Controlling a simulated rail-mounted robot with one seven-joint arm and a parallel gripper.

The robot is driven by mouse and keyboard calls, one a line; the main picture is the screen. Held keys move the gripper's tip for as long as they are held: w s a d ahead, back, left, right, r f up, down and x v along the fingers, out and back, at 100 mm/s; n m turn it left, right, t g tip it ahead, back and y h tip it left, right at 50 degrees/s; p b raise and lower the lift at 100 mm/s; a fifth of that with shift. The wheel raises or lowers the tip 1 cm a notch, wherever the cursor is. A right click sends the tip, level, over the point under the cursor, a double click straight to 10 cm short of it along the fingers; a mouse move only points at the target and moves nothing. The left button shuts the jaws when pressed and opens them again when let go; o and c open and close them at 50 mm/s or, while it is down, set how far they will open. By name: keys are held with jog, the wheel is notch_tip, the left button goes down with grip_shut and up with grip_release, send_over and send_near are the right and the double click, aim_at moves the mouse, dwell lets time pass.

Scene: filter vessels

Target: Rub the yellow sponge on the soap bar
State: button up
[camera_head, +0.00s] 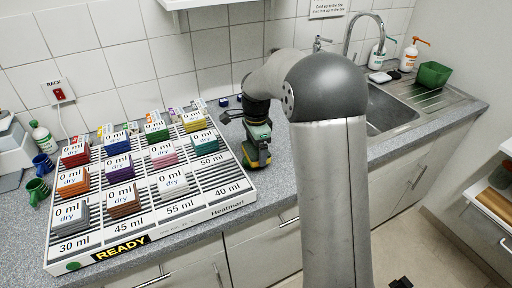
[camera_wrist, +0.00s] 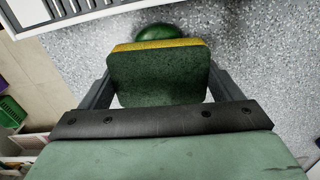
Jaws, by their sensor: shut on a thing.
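My gripper (camera_head: 257,136) is low over the counter, just right of the white rack. In the wrist view its two fingers (camera_wrist: 160,88) are shut on the sponge (camera_wrist: 158,76), which has a dark green face and a yellow layer along its far edge. A rounded green thing (camera_wrist: 157,32), which looks like the soap bar, lies just beyond that yellow edge. The sponge partly covers it, and I cannot tell whether they touch.
The white rack (camera_head: 150,232) of labelled coloured blocks fills the counter to the left. A metal sink (camera_head: 392,110) with tap is at the back right, with pump bottles and a green container (camera_head: 433,75). Grey counter right of my gripper is partly hidden by my arm.

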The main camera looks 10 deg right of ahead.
jog(key=shift+f, duration=0.4)
dwell(1.0)
jog(key=shift+r+p, duration=2.35)
jog(key=shift+r, duration=1.25)
